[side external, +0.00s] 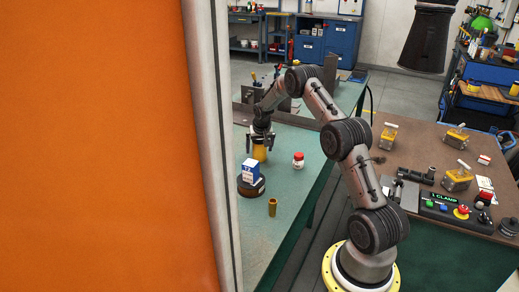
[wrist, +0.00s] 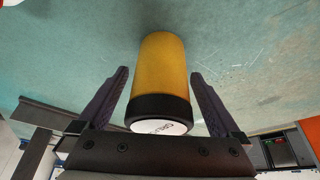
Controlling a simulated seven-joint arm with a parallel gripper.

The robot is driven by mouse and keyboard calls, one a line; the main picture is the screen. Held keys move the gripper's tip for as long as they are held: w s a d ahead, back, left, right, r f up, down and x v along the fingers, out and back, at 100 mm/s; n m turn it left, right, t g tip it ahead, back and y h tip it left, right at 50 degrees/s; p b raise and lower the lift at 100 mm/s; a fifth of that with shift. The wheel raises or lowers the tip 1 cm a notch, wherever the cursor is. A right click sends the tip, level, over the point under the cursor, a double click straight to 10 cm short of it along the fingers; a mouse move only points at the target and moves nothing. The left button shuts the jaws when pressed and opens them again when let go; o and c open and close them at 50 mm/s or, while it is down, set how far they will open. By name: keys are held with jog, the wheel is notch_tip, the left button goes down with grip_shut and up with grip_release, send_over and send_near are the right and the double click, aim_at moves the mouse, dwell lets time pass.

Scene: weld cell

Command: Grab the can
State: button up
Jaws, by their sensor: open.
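A yellow can (side external: 260,153) with a black band and a white end stands on the green table (side external: 300,207). In the wrist view the can (wrist: 163,75) lies between the two dark fingers of my gripper (wrist: 162,92). The fingers are open, with a visible gap on each side of the can. In the side view my gripper (side external: 262,138) is right over the can, pointing down, and hides its top.
A blue and white box (side external: 251,172) sits on a dark round base (side external: 251,188) just in front of the can. A white jar with a red lid (side external: 298,160) stands to the right, and a brass cylinder (side external: 272,207) nearer the front. An orange panel (side external: 100,150) blocks the left.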

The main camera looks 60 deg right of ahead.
jog(key=shift+x, duration=0.75)
jog(key=shift+c, duration=0.3)
grip_shut()
jog(key=shift+r, duration=0.1)
